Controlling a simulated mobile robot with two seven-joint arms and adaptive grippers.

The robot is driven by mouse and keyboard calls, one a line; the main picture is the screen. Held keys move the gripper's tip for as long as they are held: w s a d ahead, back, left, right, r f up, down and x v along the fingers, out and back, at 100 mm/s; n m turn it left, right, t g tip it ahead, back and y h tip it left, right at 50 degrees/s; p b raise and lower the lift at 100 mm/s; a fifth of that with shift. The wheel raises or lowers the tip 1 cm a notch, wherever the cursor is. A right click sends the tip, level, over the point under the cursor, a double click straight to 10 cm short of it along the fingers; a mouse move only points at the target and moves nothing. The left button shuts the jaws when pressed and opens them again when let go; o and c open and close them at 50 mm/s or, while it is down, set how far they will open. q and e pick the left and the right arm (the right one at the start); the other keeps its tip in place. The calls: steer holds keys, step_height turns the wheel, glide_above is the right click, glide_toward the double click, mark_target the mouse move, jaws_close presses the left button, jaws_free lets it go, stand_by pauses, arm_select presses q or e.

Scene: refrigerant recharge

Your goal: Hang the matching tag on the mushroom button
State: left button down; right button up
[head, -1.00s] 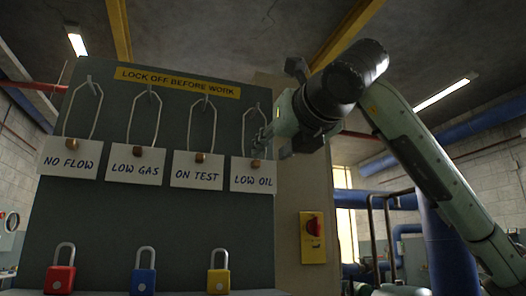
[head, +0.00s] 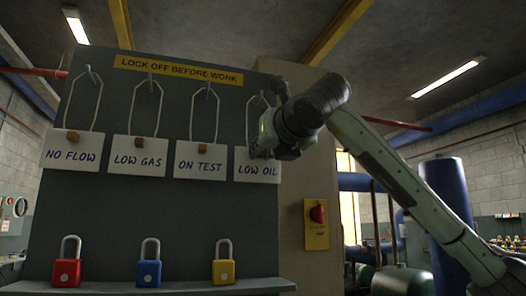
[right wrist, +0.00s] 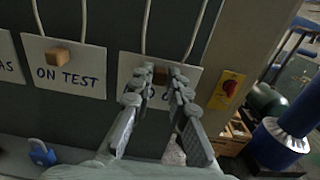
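Four white tags hang by loops on the dark board: NO FLOW (head: 70,157), LOW GAS (head: 138,162), ON TEST (head: 200,165) and LOW OIL (head: 257,172). Each visible tag has a small brown block at its top. My right gripper (head: 262,146) is at the LOW OIL tag, covering its top in the head view. In the right wrist view the fingers (right wrist: 161,74) are apart, with the LOW OIL tag's block (right wrist: 160,76) showing between the tips; contact cannot be told. A red knob (head: 318,213) sits on a yellow plate; whether it is the mushroom button is unclear. My left gripper is out of view.
Red (head: 66,262), blue (head: 149,264) and yellow (head: 223,263) padlocks stand along the shelf (head: 150,288) below the tags. A yellow sign (head: 178,71) tops the board. A beige post (head: 312,165) borders it; a blue tank (head: 447,195) and pipes lie beyond.

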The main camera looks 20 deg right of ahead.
jaws_close()
steer(key=shift+r, duration=0.1)
step_height(320, 180, up, 3)
steer(key=shift+p, duration=0.85)
steer(key=s+b, duration=0.4)
steer(key=s, duration=0.4)
steer(key=shift+s+d, duration=0.15)
steer(key=shift+s, duration=0.15)
steer(key=shift+w, duration=0.1)
